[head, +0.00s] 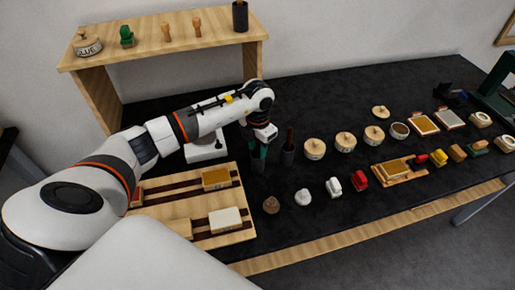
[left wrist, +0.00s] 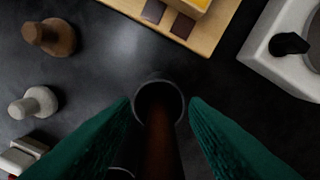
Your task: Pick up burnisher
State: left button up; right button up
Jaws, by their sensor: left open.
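What looks like the burnisher is a tool with a reddish-brown handle (head: 290,138) standing in a dark round holder (head: 288,157) on the black tabletop. In the left wrist view the brown handle (left wrist: 160,130) rises from the holder's ring-shaped rim (left wrist: 158,84). My left gripper (head: 259,152) is open, with green fingers, just left of the holder in the head view. In the left wrist view its fingers (left wrist: 160,110) lie on either side of the handle, with gaps showing. The tool's lower end is hidden in the holder. My right gripper is not in view.
A wooden tray (head: 243,235) with blocks lies in front of my left arm. A white device (head: 205,153) stands behind it. Round lidded pots (head: 314,149), small knobs (head: 271,205) and stamps are to the right. A wooden shelf (head: 160,50) stands at the back left.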

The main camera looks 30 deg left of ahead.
pick_arm(q)
grip_shut()
dwell(0.3)
